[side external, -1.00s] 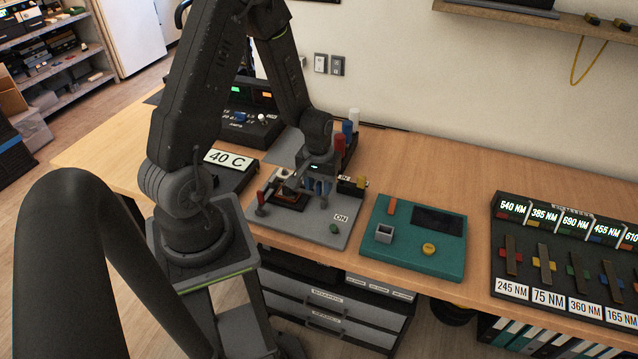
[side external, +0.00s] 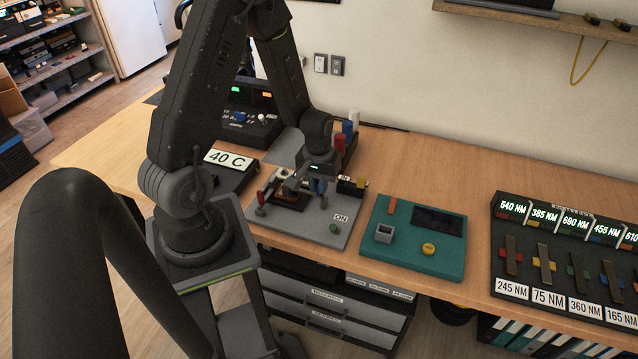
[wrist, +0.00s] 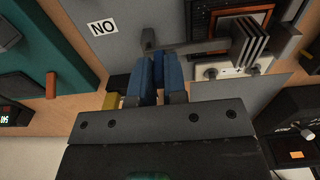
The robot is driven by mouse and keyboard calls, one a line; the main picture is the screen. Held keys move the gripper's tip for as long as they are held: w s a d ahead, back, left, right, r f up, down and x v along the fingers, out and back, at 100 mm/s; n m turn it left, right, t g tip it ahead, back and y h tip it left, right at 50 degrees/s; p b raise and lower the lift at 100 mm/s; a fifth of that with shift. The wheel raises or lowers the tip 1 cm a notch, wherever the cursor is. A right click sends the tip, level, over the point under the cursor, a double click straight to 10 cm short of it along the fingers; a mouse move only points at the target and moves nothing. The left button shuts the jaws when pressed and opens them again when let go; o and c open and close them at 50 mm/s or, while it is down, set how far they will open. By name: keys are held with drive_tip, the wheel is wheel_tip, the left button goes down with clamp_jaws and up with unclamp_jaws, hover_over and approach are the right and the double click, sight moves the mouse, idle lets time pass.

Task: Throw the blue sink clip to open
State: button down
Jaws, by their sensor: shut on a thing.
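My gripper (side external: 318,188) points down over the grey board (side external: 290,228) in the side view. Its two blue fingers (wrist: 159,80) stand close together in the wrist view. They are shut on the handle of the blue sink clip (wrist: 158,68), which is mostly hidden between them. A grey bar (wrist: 195,47) runs from the finned heat sink (wrist: 255,45) toward the fingers. I cannot tell the clip's exact angle.
A red-topped lever (side external: 261,198) stands at the board's left. A green button (side external: 334,228) is near its front. A teal box (side external: 415,238) lies to the right, and a black 40 C unit (side external: 232,172) to the left. Red, blue and white posts (side external: 347,130) stand behind.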

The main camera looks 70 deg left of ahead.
drive_tip(key=shift+w+d, duration=0.1)
drive_tip(key=shift+w, duration=0.05)
drive_tip(key=shift+w+d+r+g+y, duration=0.1)
drive_tip(key=shift+w+d+g+y, duration=0.05)
drive_tip(key=shift+g+y, duration=0.35)
drive_tip(key=shift+w+d+g+y, duration=0.1)
drive_tip(key=shift+w+g+y, duration=0.05)
drive_tip(key=shift+g+y, duration=0.3)
drive_tip(key=g+y, duration=0.1)
drive_tip(key=w+d+g+y, duration=0.1)
drive_tip(key=y, duration=0.1)
drive_tip(key=shift+d+g, duration=0.1)
drive_tip(key=shift+g, duration=0.25)
drive_tip(key=g+y, duration=0.1)
drive_tip(key=w+d+f+g+y, duration=0.1)
drive_tip(key=g+y, duration=0.1)
drive_tip(key=shift+w+d+f+g+y, duration=0.1)
drive_tip(key=shift+d+f+g+y, duration=0.1)
drive_tip(key=shift+g+y, duration=0.4)
drive_tip(key=shift+w+d+f+g+y, duration=0.1)
drive_tip(key=shift+f+g+y, duration=0.05)
drive_tip(key=shift+g+y, duration=0.4)
drive_tip(key=c, duration=1.2)
unclamp_jaws()
drive_tip(key=shift+o, duration=0.2)
